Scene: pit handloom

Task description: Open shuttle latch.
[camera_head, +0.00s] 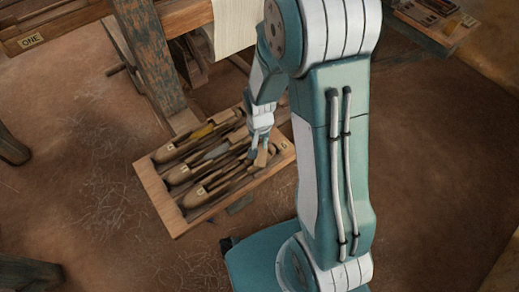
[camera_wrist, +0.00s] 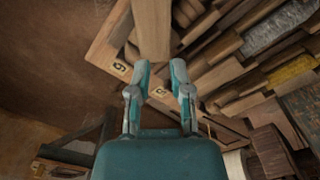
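Several wooden shuttles (camera_head: 195,196) lie side by side in a wooden box (camera_head: 150,190) on the floor, left of my arm. My gripper (camera_head: 258,150) is over the right end of this box. In the wrist view my gripper (camera_wrist: 160,72) has its two fingers apart. A pale wooden piece (camera_wrist: 152,28) lies just beyond the fingertips, in line with the gap. I cannot tell whether the fingers touch it. No part shows clearly as the shuttle latch. Part of the box is hidden by my gripper and arm.
White cloth (camera_head: 236,25) hangs at the top. Another tray (camera_head: 428,22) is at top right.

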